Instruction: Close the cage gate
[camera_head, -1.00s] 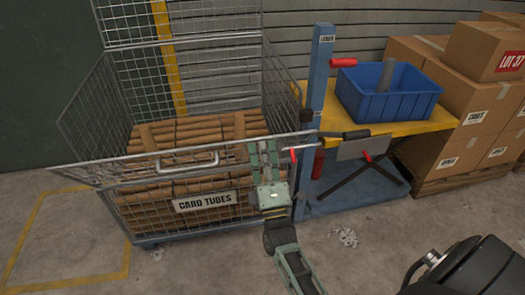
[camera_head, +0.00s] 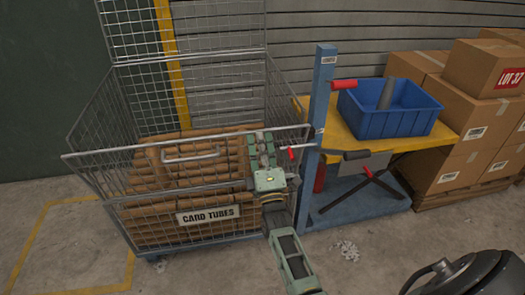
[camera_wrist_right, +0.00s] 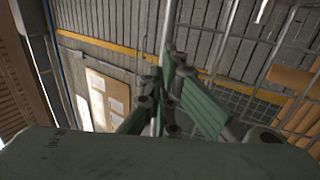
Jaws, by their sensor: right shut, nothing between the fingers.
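The wire mesh cage (camera_head: 92,118) stands at the left and holds brown card tubes (camera_head: 150,183). Its front gate (camera_head: 118,158) has a top rail with a loop handle (camera_head: 190,155). The gate leans outward, its left end standing clear of the cage side. A "CARD TUBES" sign (camera_head: 208,215) hangs on the lower front. My right gripper (camera_head: 263,139) is shut and empty at the right part of the gate's top rail; exact contact cannot be told. Its fingers (camera_wrist_right: 165,92) show close together in the right wrist view, beside a metal bar. My left gripper is out of view.
A blue post (camera_head: 317,130) with red-tipped levers stands just right of the cage. A yellow table (camera_head: 410,140) bears a blue bin (camera_head: 375,121). Cardboard boxes (camera_head: 480,90) stack at the right. Floor in front of the cage is clear, with yellow lines.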

